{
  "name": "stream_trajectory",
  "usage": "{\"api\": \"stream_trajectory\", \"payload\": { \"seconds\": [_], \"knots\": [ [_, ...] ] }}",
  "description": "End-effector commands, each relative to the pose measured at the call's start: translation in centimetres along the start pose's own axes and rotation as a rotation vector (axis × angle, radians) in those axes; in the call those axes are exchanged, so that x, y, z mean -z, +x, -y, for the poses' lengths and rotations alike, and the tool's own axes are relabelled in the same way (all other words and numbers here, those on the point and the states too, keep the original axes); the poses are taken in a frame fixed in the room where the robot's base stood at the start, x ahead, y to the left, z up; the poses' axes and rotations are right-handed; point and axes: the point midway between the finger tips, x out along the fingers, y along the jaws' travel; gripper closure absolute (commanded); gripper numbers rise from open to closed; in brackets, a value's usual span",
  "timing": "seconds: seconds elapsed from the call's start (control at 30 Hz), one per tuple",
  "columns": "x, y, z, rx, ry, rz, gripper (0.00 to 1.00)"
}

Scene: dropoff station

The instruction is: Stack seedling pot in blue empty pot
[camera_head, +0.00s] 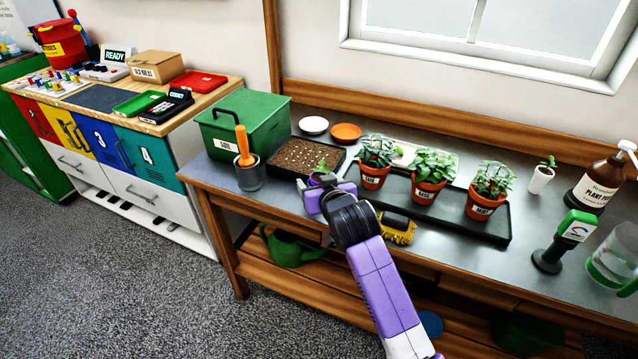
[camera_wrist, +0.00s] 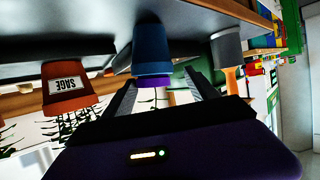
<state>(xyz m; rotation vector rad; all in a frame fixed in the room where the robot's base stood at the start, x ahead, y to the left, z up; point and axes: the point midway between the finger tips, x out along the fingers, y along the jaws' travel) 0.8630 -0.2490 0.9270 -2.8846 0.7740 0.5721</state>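The blue pot (camera_wrist: 152,50) stands upright on the bench in the wrist view, which is upside down. A purple pot (camera_wrist: 153,82) shows just above its rim and appears nested in it. In the head view a small green seedling (camera_head: 321,167) rises there, behind my gripper (camera_head: 320,192), which hides most of both pots. In the wrist view my gripper (camera_wrist: 162,80) has its fingers spread, one on each side of the purple pot, with a clear gap on the right. The left fingertip is close to the pot; contact cannot be told.
Several orange herb pots stand on a black tray (camera_head: 395,202) to the right. A soil tray (camera_head: 297,158), a green box (camera_head: 240,122) and a grey cup with an orange-handled tool (camera_head: 249,176) are to the left. A white seedling pot (camera_head: 540,180) stands far right.

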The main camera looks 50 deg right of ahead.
Motion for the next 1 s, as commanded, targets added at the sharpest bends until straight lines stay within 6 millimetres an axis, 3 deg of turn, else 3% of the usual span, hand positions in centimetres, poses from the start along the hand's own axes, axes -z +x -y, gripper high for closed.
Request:
{"api": "stream_trajectory", "payload": {
  "seconds": [0.17, 0.7, 1.0],
  "knots": [
    [0.7, -0.7, 0.0, 0.001, 0.0, 0.005, 0.33],
    [0.7, -10.8, 0.1, 0.002, -0.001, 0.001, 0.33],
    [0.8, -12.4, 0.0, 0.001, 0.0, 0.002, 0.33]
  ]
}}
